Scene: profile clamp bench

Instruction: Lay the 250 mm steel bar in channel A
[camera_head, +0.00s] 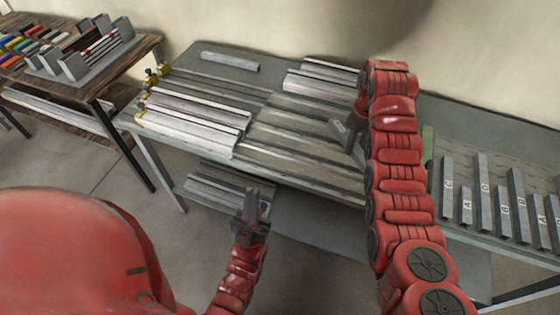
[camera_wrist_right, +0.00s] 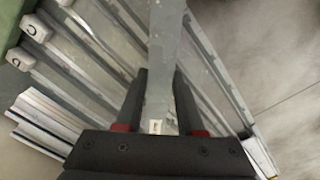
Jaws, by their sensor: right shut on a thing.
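My right gripper (camera_wrist_right: 161,74) is shut on a grey steel bar (camera_wrist_right: 166,32), which runs between its dark fingers in the right wrist view. A small pale label shows on the bar's near end. In the head view the bar's labelled end (camera_head: 338,126) shows over the bench, left of my right arm; the rest is hidden. Whether it touches the bench cannot be told. The grooved channels (camera_head: 290,133) lie below; which is channel A is not readable. My left gripper (camera_head: 251,204) is empty, in front of the bench's front edge; its finger gap is unclear.
Silver profiles lie on the bench's left (camera_head: 195,115) and back (camera_head: 322,75). A loose grey bar (camera_head: 230,62) lies at the back left. Brass-coloured fittings (camera_head: 150,80) sit at the left edge. Several lettered bars (camera_head: 483,190) stand at the right. A wooden table (camera_head: 120,65) stands at the left.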

